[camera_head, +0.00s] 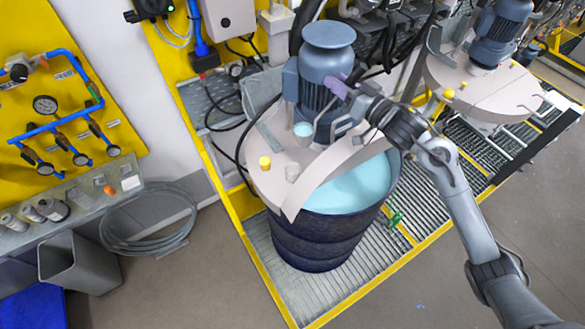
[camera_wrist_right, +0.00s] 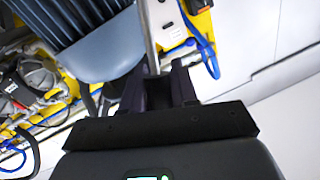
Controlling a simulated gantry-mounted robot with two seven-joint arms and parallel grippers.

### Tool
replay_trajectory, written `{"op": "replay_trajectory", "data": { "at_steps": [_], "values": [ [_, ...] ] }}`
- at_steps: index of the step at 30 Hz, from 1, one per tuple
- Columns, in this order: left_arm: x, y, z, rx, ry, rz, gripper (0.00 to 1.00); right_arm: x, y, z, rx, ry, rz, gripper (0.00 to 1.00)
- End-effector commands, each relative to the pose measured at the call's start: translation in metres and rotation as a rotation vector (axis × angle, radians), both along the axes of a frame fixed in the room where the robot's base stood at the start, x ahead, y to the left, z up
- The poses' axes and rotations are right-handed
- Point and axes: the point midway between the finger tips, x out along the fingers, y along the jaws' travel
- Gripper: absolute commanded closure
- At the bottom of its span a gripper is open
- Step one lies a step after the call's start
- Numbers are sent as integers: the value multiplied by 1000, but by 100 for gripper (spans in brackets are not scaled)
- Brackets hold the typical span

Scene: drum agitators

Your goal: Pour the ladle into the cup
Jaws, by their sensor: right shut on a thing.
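My right gripper (camera_head: 341,89) reaches in from the right in the head view, beside the grey motor above the drum lid. It is shut on the ladle's thin metal handle, which shows between the dark fingers in the wrist view (camera_wrist_right: 150,38). A small round bowl with pale blue liquid, apparently the ladle's (camera_head: 303,130), is just left of the gripper, over the lid. A small pale cup (camera_head: 292,173) appears to stand on the lid below it; its inside is hard to make out. My left gripper is out of view.
The dark drum (camera_head: 312,243) holds pale blue liquid (camera_head: 352,190) under the half-open lid (camera_head: 325,172). The grey motor (camera_head: 325,75) rises close beside my gripper. A yellow cap (camera_head: 265,162) sits on the lid. A second agitator (camera_head: 495,75) stands at the right.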

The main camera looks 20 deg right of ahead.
Motion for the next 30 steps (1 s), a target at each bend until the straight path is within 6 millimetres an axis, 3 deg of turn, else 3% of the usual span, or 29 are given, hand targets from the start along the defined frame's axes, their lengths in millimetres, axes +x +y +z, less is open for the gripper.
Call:
{"op": "replay_trajectory", "data": {
  "at_steps": [6,12,19,30],
  "values": [
    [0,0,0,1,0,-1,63,0,0,-42,4,1,-1,100],
    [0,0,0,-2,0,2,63,0,0,-68,2,0,0,100],
    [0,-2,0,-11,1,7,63,0,0,-79,2,-2,-1,100],
    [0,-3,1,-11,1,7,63,0,1,-79,-2,-6,-1,100]
  ]
}}
